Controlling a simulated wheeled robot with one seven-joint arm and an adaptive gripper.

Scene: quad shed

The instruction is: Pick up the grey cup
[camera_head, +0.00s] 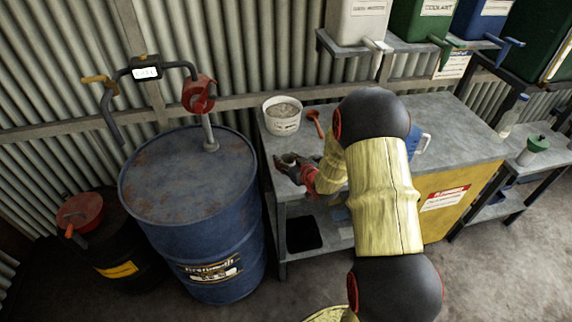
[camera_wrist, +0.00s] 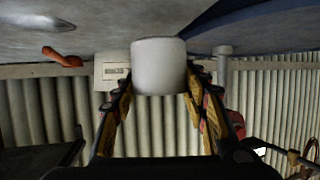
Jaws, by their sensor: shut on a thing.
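The grey cup (camera_wrist: 158,66) shows large in the wrist view as a pale, smooth cylinder between my fingertips. My gripper (camera_wrist: 160,88) is shut on it, with one finger on each side. In the head view my gripper (camera_head: 291,168) is at the left end of the grey workbench (camera_head: 440,132). The cup (camera_head: 289,159) is small and partly hidden by the fingers there. I cannot tell whether its base touches the bench.
A white bucket (camera_head: 283,115) stands just behind the gripper, with a red-orange tool (camera_head: 315,124) beside it. A blue drum (camera_head: 190,180) with a pump stands left of the bench. A blue jug (camera_head: 418,142) is partly behind my arm. Containers sit on a shelf above.

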